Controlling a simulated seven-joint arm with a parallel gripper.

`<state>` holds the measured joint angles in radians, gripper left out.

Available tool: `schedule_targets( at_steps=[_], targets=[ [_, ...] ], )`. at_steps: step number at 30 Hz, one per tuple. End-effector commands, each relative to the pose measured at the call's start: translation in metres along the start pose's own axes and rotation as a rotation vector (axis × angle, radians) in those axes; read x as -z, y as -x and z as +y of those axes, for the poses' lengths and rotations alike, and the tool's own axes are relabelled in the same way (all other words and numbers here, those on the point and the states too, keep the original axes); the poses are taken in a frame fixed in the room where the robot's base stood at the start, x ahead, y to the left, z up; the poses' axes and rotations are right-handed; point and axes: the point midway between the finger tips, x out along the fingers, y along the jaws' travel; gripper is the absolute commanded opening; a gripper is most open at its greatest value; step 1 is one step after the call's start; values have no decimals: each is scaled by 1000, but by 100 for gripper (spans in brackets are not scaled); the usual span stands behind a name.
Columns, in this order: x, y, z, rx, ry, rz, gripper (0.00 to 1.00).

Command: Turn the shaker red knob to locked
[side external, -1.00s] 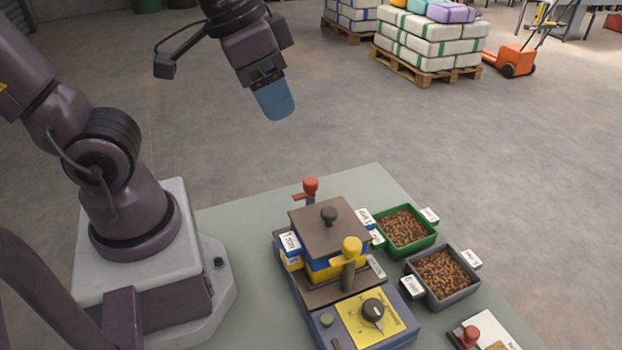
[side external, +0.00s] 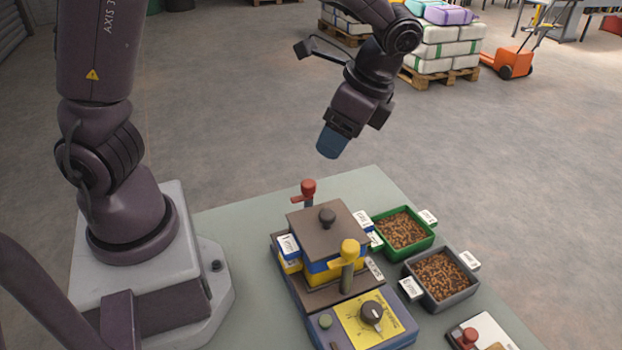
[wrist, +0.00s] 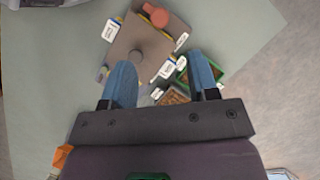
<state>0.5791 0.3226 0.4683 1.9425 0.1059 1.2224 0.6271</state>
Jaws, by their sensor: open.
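The shaker stands on the table with a brown lid (side external: 330,226) over blue and yellow layers. A red knob (side external: 308,187) sits on a post at its far side; it also shows in the wrist view (wrist: 156,15). A yellow knob (side external: 349,250) sits on a post at the near side. My gripper (side external: 331,143) is above and beyond the shaker, apart from the red knob and a little to its right. In the wrist view its two blue fingers (wrist: 162,84) are spread with nothing held between them. I cannot read a lock marking near the red knob.
A green bin (side external: 433,240) and a grey bin (side external: 450,304) of brown pellets stand right of the shaker. A black dial (side external: 372,313) is on the yellow front panel. The table (side external: 240,240) is bare left of the shaker.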

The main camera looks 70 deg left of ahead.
Motion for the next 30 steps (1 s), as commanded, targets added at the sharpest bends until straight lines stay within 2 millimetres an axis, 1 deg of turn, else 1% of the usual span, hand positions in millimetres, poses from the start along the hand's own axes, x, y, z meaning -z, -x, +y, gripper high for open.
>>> schedule_targets(
  at_steps=[1, 9, 12, 15, 18, 21, 29, 30],
  targets=[
    [-1, -10, 1, -3, 0, -4, 54],
    [-1, -68, 1, -3, 2, -5, 54],
    [-1, -85, 1, -2, 3, -4, 54],
    [0, -98, 1, -3, 3, -3, 54],
    [0, -106, 1, -1, 3, -1, 54],
    [0, -111, 1, -1, 2, 1, 54],
    [0, -111, 0, 0, 3, 2, 54],
    [0, -111, 0, 0, 3, 2, 47]
  ],
)
